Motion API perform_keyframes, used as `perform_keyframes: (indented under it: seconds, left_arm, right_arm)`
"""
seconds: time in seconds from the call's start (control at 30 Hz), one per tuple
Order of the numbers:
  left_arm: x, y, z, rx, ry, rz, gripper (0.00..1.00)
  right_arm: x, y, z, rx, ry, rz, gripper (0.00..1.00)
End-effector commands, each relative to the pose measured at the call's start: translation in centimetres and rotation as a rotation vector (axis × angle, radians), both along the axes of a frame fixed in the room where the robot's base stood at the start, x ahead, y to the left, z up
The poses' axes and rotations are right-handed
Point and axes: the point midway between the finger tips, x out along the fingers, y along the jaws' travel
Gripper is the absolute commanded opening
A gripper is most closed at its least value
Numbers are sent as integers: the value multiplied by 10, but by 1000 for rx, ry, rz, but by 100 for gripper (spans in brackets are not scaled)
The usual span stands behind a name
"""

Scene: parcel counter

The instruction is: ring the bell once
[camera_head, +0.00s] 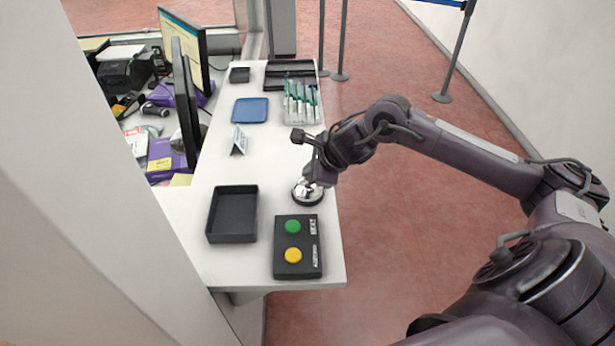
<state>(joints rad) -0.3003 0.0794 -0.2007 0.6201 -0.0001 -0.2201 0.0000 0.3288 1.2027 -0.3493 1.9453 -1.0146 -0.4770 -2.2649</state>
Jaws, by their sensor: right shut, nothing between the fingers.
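The bell (305,195) is a small silver dome on a dark round base. It stands on the white counter near its right edge, behind the button box. My right gripper (313,182) is shut and empty. It points down at the bell, and its fingertips are at or just above the dome. I cannot tell whether they touch. The gripper hides part of the bell's top. My left gripper is not in view.
A black box with green and yellow buttons (284,262) lies in front of the bell. An empty black tray (211,228) is at left. A small sign (239,141), a blue tray (250,111) and a pen holder (302,112) stand farther back. Bare counter lies left of the bell.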

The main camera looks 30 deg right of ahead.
Motion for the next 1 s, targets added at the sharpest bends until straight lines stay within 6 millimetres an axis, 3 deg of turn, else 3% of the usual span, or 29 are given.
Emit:
perform_keyframes:
  seconds: [0.17,1.0]
  left_arm:
    - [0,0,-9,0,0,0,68]
    - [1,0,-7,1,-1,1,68]
  right_arm:
    - [0,0,-7,0,1,0,0]
    - [-1,0,1,-1,3,1,0]
